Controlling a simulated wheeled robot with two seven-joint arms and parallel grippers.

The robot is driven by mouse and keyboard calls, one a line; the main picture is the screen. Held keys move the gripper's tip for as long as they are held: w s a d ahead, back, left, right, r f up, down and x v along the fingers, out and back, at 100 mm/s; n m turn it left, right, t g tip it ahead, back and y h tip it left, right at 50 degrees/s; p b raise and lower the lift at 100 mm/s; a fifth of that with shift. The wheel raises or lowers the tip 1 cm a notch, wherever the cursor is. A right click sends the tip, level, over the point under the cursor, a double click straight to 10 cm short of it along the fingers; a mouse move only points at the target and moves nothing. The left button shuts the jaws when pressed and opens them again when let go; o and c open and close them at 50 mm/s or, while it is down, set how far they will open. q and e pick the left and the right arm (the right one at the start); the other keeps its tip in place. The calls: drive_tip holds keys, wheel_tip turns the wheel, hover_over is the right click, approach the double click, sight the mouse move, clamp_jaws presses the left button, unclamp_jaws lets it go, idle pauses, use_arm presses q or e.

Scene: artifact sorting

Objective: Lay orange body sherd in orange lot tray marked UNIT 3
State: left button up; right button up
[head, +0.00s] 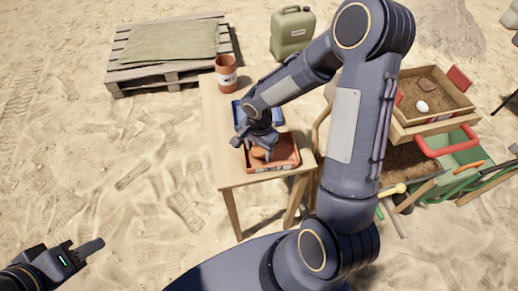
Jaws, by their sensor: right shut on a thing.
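The orange lot tray (291,163) lies on the wooden table, near its front edge. Its front wall carries a pale label too small to read. My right gripper (259,146) reaches down over the left part of this tray. It is shut on the orange body sherd (260,154), which shows partly below the fingers. I cannot tell whether the sherd touches the tray floor. My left gripper (86,250) is over the sand at the lower left, far from the table; its finger opening is unclear.
A blue tray (238,113) lies behind the orange one, partly hidden by my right arm. A rust-red can (226,74) stands at the table's back. A wooden sand box (435,119) with finds and a green tool crate (462,158) stand at right.

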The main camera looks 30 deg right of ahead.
drive_tip(key=shift+f, duration=0.45)
drive_tip(key=shift+f, duration=0.15)
drive_tip(key=o, duration=0.7)
